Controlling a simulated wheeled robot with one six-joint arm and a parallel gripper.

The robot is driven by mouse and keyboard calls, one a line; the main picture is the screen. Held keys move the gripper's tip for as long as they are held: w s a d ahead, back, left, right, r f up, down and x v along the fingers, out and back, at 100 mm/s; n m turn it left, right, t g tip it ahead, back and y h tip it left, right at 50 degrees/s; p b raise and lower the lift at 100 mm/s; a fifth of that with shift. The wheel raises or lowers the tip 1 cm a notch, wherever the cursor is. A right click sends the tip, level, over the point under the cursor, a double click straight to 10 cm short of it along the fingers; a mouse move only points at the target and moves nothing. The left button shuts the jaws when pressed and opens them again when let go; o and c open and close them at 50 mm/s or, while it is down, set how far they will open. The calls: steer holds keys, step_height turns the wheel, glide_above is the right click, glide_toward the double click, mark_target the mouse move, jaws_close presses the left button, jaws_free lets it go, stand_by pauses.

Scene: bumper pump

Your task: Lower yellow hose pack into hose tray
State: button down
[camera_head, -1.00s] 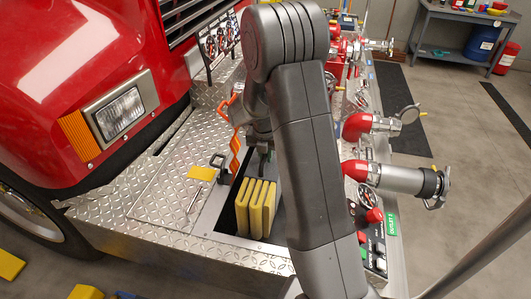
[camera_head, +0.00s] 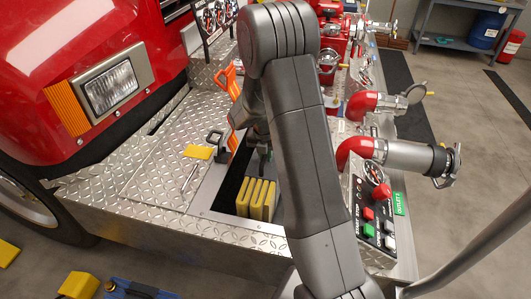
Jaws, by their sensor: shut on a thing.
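The yellow hose pack (camera_head: 257,200) is a row of upright yellow folds, seen below and left of my arm. It sits within the dark opening of the hose tray (camera_head: 231,188) in the diamond-plate deck. Its lower end meets the front edge of the opening in the picture, so its bottom is hidden. I cannot tell whether it touches the tray floor. My gripper (camera_head: 263,170) is directly above the pack's top and shut on it. My arm covers the right side of the tray and part of the gripper.
An orange bracket (camera_head: 230,105) stands upright on the deck beside the opening. A yellow plate (camera_head: 198,152) lies on the deck to the left. Red-and-silver outlets (camera_head: 390,153) and a control panel (camera_head: 375,218) are on the right. A red truck body (camera_head: 80,60) fills the upper left.

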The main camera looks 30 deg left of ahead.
step_height(320, 180, down, 11)
steer(key=b, duration=0.7)
steer(key=shift+f, duration=0.5)
stand_by(0.5)
steer(key=c, duration=1.4)
jaws_free()
steer(key=shift+o, duration=1)
steer(key=shift+f+b, duration=0.15)
steer(key=shift+b, duration=0.15)
steer(key=shift+o, duration=1.4)
step_height(320, 180, up, 12)
steer(key=p, duration=0.8)
